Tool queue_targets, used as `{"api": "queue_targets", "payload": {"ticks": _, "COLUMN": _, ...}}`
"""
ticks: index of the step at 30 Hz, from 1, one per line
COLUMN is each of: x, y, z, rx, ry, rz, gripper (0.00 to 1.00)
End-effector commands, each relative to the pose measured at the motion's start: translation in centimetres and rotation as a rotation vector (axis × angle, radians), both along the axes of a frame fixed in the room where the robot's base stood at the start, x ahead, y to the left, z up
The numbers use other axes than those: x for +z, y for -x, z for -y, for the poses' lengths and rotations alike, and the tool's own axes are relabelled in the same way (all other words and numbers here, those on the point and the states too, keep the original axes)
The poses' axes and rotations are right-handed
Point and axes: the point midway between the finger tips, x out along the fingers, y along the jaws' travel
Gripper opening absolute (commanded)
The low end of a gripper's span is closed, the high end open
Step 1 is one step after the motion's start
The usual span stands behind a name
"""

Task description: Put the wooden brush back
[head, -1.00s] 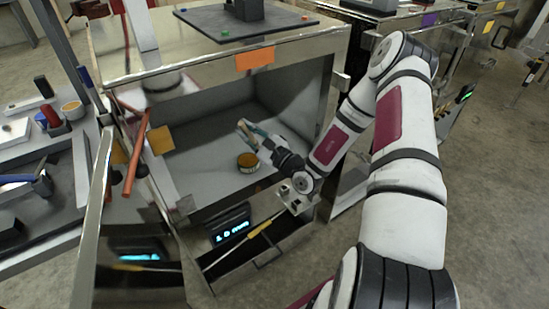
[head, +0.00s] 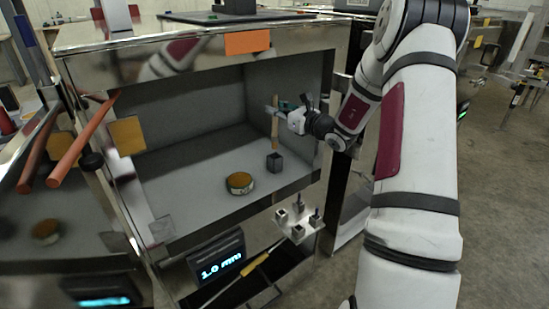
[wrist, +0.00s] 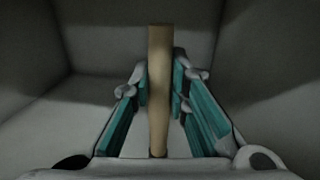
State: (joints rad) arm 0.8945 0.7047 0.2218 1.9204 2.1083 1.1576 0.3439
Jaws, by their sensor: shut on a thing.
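The wooden brush shows as a light wooden handle (head: 275,131), upright inside the open metal chamber (head: 190,180). My gripper (head: 283,108), with teal finger pads, is shut on the upper part of this handle. In the wrist view the handle (wrist: 159,85) stands between the two pads. A small dark block (head: 274,162) is at the handle's lower end, near the right wall; I cannot tell whether it is the brush head or a separate holder.
A round tin with an orange-brown top (head: 239,182) stands on the chamber floor, left of the block. Orange-red bars (head: 82,140) are at the left. A lit display (head: 219,268) and an open lower drawer with a yellow-handled tool (head: 256,264) lie below. The chamber's left floor is clear.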

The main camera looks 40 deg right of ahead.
Motion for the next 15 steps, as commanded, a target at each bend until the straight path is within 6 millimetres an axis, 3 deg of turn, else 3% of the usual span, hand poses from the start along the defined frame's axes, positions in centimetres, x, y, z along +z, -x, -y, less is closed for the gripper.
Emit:
{"api": "queue_targets", "payload": {"ticks": 6, "x": -4.3, "y": 0.0, "z": 0.0, "rx": 0.0, "ry": -0.004, "rz": -0.002, "gripper": 0.0}}
{"api": "queue_targets", "payload": {"ticks": 15, "x": -7.4, "y": 0.0, "z": -0.1, "rx": 0.001, "ry": -0.002, "rz": 0.0, "gripper": 0.0}}
